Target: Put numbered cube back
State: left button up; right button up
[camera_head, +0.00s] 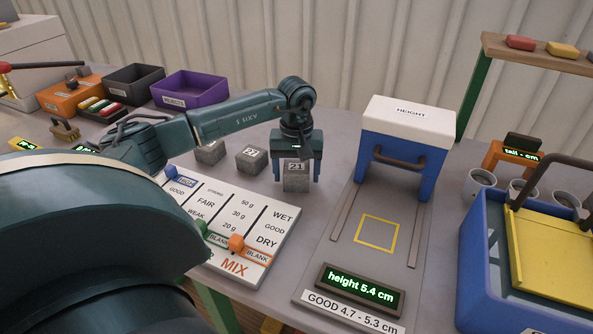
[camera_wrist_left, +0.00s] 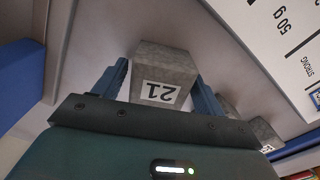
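A grey cube numbered 21 (camera_head: 296,178) stands upright on the grey table, right of two other grey cubes. My left gripper (camera_head: 297,177) points down over it, with one finger on each side. The fingers look spread wider than the cube, with small gaps, so the gripper appears open. In the left wrist view, cube 21 (camera_wrist_left: 163,80) sits between the two fingers (camera_wrist_left: 162,72), its label upside down. Cube 22 (camera_head: 252,160) stands just left of it, and another grey cube (camera_head: 210,152) further left. My right gripper is not in view.
A white MIX board (camera_head: 255,225) with coloured sliders lies in front of the cubes. A blue-and-white height gauge (camera_head: 405,140) stands right, above a yellow square outline (camera_head: 377,232); its display (camera_head: 360,289) reads 5.4 cm. A purple rejects bin (camera_head: 190,90) is behind left.

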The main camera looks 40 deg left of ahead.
aim_at(297, 167)
pick_arm(q)
jog(key=shift+o, duration=0.4)
jog(key=shift+r, duration=0.2)
notch_tip(297, 167, up, 12)
dwell(0.5)
